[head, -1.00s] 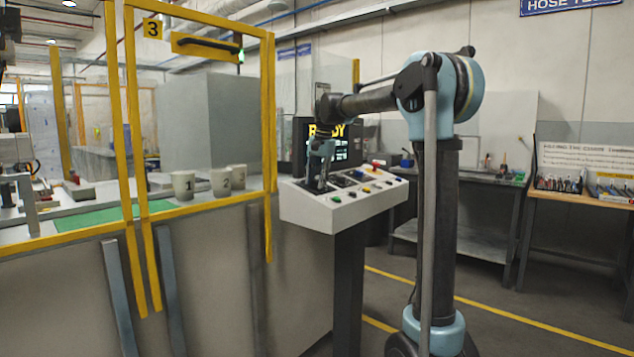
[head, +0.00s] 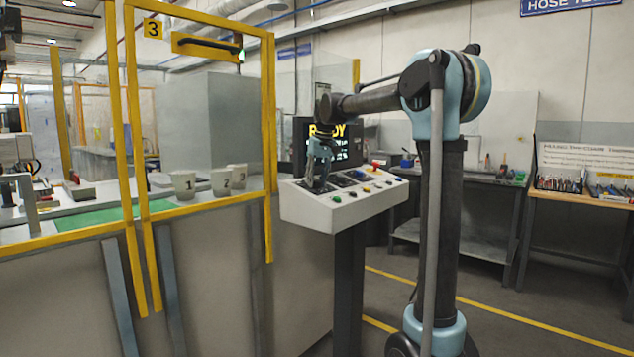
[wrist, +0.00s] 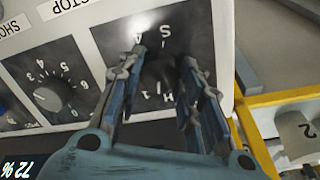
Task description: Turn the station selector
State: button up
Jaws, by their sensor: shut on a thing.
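The station selector (wrist: 158,80) is a dark knob on a black plate, with marks such as "1" and "S" around it, in the wrist view. My gripper (wrist: 160,68) has its two blue fingers on either side of the knob, shut on it. The fingers hide part of the knob and some of its marks. In the head view my gripper (head: 318,180) points down at the left part of the grey sloped control panel (head: 310,210). The knob itself is hidden there.
A second dial (wrist: 47,98) with numbers sits left of the selector in the wrist view. Coloured buttons (head: 366,189) fill the panel's right part. A screen (head: 340,143) stands behind. Numbered cups (head: 184,184) and a yellow-framed fence (head: 268,120) stand to the left.

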jog(key=shift+n, duration=1.5)
jog(key=o, duration=1.1)
jog(key=shift+d, duration=0.1)
jog(key=shift+c, duration=0.2)
jog(key=v, duration=1.1)
jog(key=shift+r, duration=0.35)
jog(key=shift+s+d, duration=0.1)
